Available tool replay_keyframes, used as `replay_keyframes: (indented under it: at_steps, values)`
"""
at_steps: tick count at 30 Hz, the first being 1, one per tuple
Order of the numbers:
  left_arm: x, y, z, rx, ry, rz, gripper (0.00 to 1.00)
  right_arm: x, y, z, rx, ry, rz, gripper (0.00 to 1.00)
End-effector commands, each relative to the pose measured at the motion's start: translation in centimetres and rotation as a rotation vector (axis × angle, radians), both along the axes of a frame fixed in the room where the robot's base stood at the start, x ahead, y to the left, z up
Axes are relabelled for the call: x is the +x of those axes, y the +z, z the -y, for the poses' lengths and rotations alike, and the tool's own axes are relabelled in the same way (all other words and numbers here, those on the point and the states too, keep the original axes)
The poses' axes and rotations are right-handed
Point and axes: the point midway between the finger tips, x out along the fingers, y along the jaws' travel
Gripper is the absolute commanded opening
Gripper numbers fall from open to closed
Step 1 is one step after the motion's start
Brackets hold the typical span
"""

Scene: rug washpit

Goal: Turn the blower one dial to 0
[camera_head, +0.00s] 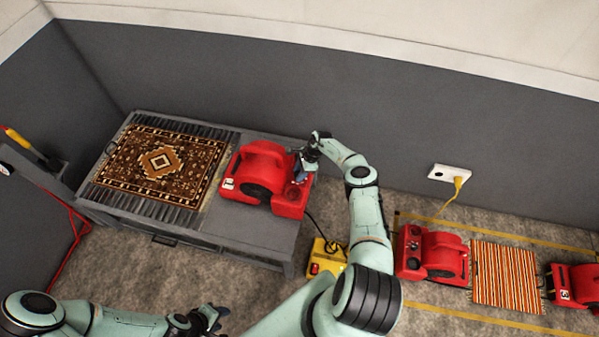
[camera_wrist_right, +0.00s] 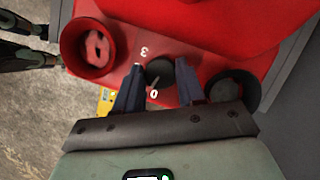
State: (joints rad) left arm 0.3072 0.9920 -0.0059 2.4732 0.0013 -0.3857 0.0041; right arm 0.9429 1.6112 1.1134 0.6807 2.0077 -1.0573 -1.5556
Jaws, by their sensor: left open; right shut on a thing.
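A red blower (camera_head: 262,172) sits on the grey table, its white label too small to read. My right gripper (camera_head: 303,168) reaches down at its right end. In the right wrist view, a black round dial (camera_wrist_right: 160,72) lies between the fingers of my right gripper (camera_wrist_right: 160,84), which is shut on it. A "3" shows on the far side of the dial and a "0" on the near side. A pale pointer line on the dial points toward the "0". My left gripper (camera_head: 208,318) is open and empty, low in the head view, away from the blower.
A patterned rug (camera_head: 160,164) lies on the table (camera_head: 250,229) left of the blower. A yellow box (camera_head: 327,260) stands on the floor. Two more red blowers (camera_head: 432,254) (camera_head: 574,286) flank a striped rug (camera_head: 506,275). A wall socket (camera_head: 449,173) has a yellow cord.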

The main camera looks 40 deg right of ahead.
Motion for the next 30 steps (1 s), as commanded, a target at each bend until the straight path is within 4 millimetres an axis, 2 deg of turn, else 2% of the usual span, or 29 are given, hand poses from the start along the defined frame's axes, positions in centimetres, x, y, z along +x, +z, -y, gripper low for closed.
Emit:
replay_keyframes:
  at_steps: [13,30]
  values:
    - [-0.03,-0.02,-0.01,0.000,0.000,0.000,0.43,-0.12,-0.21,0.12,-0.004,0.160,-0.005,0.09]
    - [-0.05,-0.03,0.00,0.000,0.000,0.000,0.43,-0.25,-0.27,0.24,-0.006,0.183,-0.007,0.09]
